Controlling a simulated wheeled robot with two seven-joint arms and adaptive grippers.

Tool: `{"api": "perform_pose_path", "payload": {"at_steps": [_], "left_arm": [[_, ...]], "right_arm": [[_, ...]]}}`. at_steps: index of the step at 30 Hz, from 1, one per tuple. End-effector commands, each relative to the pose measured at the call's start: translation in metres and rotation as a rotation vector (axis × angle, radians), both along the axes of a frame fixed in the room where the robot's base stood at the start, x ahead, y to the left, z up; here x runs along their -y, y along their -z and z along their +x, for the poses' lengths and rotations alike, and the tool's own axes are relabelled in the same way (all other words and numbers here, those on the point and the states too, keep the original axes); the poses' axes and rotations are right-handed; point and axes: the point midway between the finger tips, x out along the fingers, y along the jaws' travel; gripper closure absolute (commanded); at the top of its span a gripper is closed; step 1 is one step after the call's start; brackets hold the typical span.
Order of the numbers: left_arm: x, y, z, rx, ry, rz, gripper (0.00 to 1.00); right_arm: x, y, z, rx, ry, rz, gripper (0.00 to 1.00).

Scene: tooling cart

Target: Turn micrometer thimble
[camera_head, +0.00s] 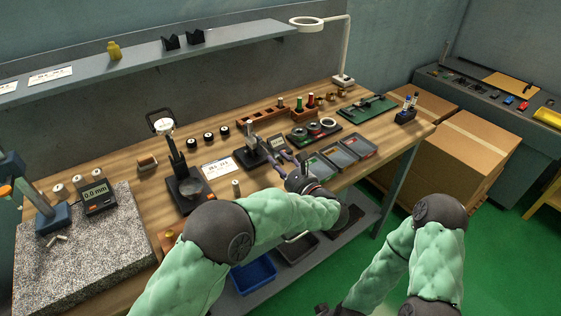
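The micrometer (248,153) appears to be the small dark device on a stand near the middle of the bench, beside a small grey display (277,142). Its thimble is too small to make out clearly, and my gripper partly covers that side. My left gripper (279,156) reaches in from the front right. Its two grey fingers look spread apart, close to the micrometer's right side. I cannot tell whether they touch it. My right arm hangs low at the right, in front of the bench, and its gripper is not visible.
A dial gauge stand (182,178) and a white card (218,167) lie left of the micrometer. Parts trays (340,154) and a ring-gauge board (314,133) lie to its right. A granite plate (85,245) fills the left end. Cardboard boxes (470,150) stand right.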

Motion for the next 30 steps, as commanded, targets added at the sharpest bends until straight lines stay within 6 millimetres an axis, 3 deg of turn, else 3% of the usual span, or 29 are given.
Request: {"api": "perform_pose_path", "payload": {"at_steps": [14, 30], "left_arm": [[0.003, -0.003, -0.001, 0.005, 0.004, -0.002, 0.65], [0.042, -0.002, -0.056, 0.003, 0.003, -0.002, 0.65]], "right_arm": [[0.000, 0.000, 0.000, 0.000, 0.000, 0.000, 0.65], [0.000, 0.000, 0.000, 0.000, 0.000, 0.000, 0.65]]}}
